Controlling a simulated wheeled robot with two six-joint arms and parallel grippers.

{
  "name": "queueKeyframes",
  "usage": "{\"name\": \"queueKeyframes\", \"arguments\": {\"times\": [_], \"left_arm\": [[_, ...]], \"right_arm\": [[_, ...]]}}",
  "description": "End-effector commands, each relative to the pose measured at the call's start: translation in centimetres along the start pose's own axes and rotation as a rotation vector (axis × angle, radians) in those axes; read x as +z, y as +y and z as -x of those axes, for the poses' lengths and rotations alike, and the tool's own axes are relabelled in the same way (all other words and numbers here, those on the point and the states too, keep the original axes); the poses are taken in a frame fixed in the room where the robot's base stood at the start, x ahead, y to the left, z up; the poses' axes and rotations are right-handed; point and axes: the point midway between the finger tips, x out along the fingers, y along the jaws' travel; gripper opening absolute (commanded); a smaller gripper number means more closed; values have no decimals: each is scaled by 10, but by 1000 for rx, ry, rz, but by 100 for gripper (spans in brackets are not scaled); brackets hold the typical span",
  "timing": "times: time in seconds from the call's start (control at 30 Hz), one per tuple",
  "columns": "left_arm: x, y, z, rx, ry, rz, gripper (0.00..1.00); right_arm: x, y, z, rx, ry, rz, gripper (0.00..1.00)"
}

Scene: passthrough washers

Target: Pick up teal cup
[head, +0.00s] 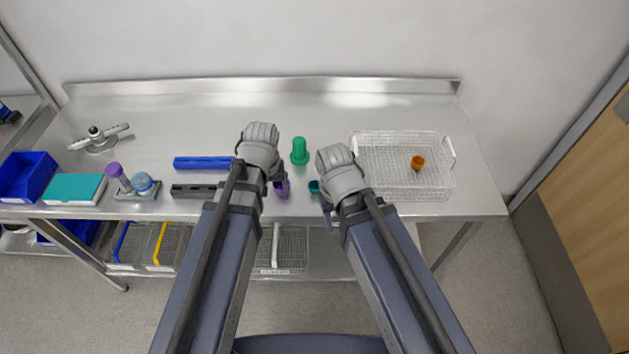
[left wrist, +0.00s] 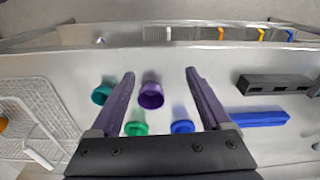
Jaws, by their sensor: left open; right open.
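The teal cup (head: 314,187) stands on the steel bench in the head view, between my two grippers and close beside the right one. In the left wrist view the teal cup (left wrist: 102,95) is left of the fingers, outside them. My left gripper (head: 272,186) is open over the bench next to a purple cup (head: 283,189). In the left wrist view the purple cup (left wrist: 151,96) lies between the open fingers (left wrist: 160,75), with no visible grasp. My right gripper (head: 326,207) is open near the bench's front edge, its fingers partly hidden by its own body.
A green cup (head: 300,151) stands behind. A blue cup (left wrist: 182,127) shows only in the left wrist view. A wire basket (head: 446,183) holding an orange cup (head: 417,162) is at right. Blue (head: 203,163) and black bars (head: 193,191) lie left. The back of the bench is clear.

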Motion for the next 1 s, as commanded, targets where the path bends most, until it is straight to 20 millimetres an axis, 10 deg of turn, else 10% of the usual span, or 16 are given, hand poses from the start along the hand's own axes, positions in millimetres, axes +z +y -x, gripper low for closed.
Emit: {"name": "queueKeyframes", "arguments": {"times": [0.47,1.0], "left_arm": [[-63,116,9,-10,46,294,81],[-63,122,-18,-11,49,314,81]], "right_arm": [[1,1,10,0,0,0,50],[-1,-2,-16,0,0,-1,50]]}}
